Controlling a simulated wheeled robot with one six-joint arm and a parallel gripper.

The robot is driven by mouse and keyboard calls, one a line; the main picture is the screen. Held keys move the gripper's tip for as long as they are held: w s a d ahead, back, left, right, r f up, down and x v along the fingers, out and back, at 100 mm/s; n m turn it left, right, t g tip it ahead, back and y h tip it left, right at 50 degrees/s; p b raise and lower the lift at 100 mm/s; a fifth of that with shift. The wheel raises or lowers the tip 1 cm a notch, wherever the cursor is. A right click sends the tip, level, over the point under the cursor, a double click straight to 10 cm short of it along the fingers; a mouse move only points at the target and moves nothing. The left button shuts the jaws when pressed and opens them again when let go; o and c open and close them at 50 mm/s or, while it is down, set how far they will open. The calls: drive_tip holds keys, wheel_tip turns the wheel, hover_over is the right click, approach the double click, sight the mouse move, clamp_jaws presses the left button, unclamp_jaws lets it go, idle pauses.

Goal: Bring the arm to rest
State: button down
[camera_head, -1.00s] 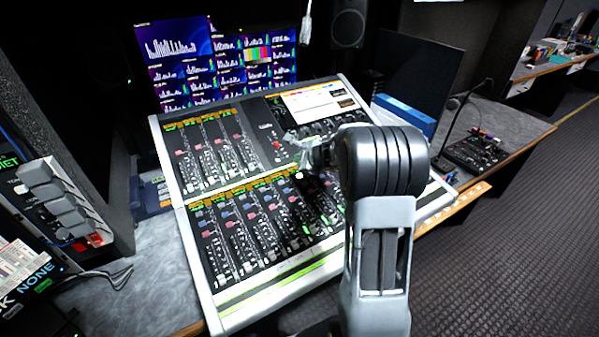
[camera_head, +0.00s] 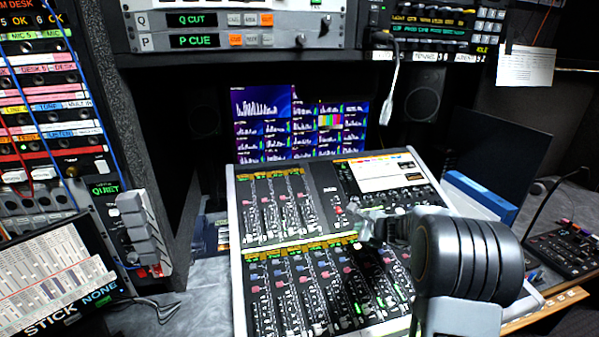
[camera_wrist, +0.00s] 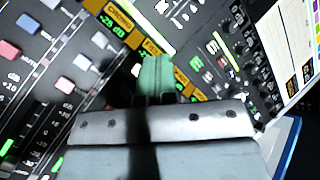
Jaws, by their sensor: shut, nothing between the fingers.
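My gripper (camera_head: 368,227) shows in the head view in front of the mixing console, at the end of my grey arm. In the wrist view my gripper (camera_wrist: 155,78) has its greenish fingers together, with nothing between them. The mixing console (camera_head: 240,290) is below and behind it, with faders, coloured buttons and a small screen. The wrist view shows the console's buttons and orange-lit labels (camera_wrist: 122,22) close by. I cannot tell the exact gap between the fingertips and the console. My arm hides the console's lower right part.
Monitors (camera_head: 262,128) stand behind the console, with a speaker (camera_head: 423,104) to their right. A rack (camera_head: 50,110) stands on the left.

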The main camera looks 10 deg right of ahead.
drive_tip(key=s+f+n, duration=0.1)
drive_tip(key=s+a+f+n+g, duration=0.1)
drive_tip(key=s, duration=0.1)
drive_tip(key=s+a+f+n+g+y, duration=0.1)
drive_tip(key=n, duration=0.1)
drive_tip(key=shift+s+a, duration=0.2)
drive_tip(key=shift+a, duration=0.05)
drive_tip(key=s+a+r+n+g+h, duration=0.1)
drive_tip(key=s+a+r+n, duration=0.2)
drive_tip(key=s+n, duration=0.3)
drive_tip(key=s+a+r+n+g+h+p, duration=0.1)
drive_tip(key=s+a+r+n+g, duration=0.1)
drive_tip(key=s+n, duration=0.4)
drive_tip(key=s+a+r+n+g+h+p, duration=0.1)
drive_tip(key=s+a+r+n, duration=0.3)
drive_tip(key=s, duration=0.8)
drive_tip(key=r+n+h, duration=0.1)
drive_tip(key=n, duration=0.1)
drive_tip(key=shift+s+n, duration=0.3)
drive_tip(key=shift+s, duration=0.1)
drive_tip(key=shift+a+r, duration=0.1)
drive_tip(key=shift+s, duration=0.1)
